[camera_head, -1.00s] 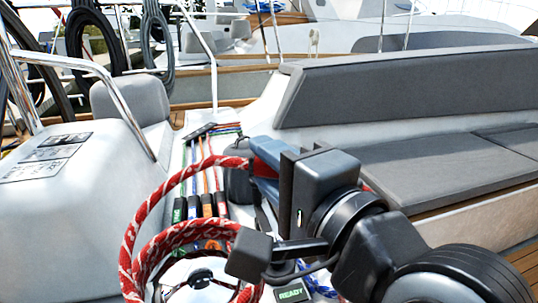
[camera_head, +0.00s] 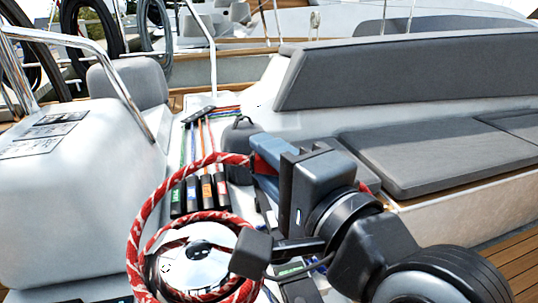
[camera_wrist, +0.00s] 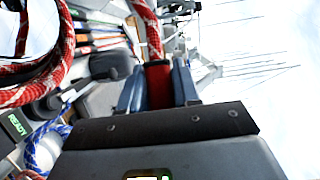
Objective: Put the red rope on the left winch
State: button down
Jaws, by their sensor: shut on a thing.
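The red rope with white flecks (camera_head: 142,215) rises from the chrome winch (camera_head: 205,262) in a wide arc to my gripper (camera_head: 262,163). A lower loop of the rope lies around the winch; I cannot tell how many turns it makes or whether it is snug. My gripper, with blue fingers, is shut on the rope, above and to the right of the winch. In the wrist view, my gripper (camera_wrist: 157,85) holds the rope (camera_wrist: 147,30) between its fingers. The winch's lower right side is hidden by my arm.
Several rope clutches with coloured labels (camera_head: 205,193) sit just behind the winch. A dark grey rounded block (camera_head: 238,150) stands near my fingers. A white console with a steel rail (camera_head: 70,190) is at left, and a grey cushioned bench (camera_head: 435,160) at right.

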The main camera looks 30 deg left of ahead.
jog(key=shift+f+b, duration=1.05)
jog(key=shift+f, duration=1.05)
notch_tip(320, 180, down, 8)
jog(key=b, duration=0.4)
jog(key=shift+b, duration=0.3)
jog(key=shift+f, duration=0.25)
jog(key=shift+r, duration=0.1)
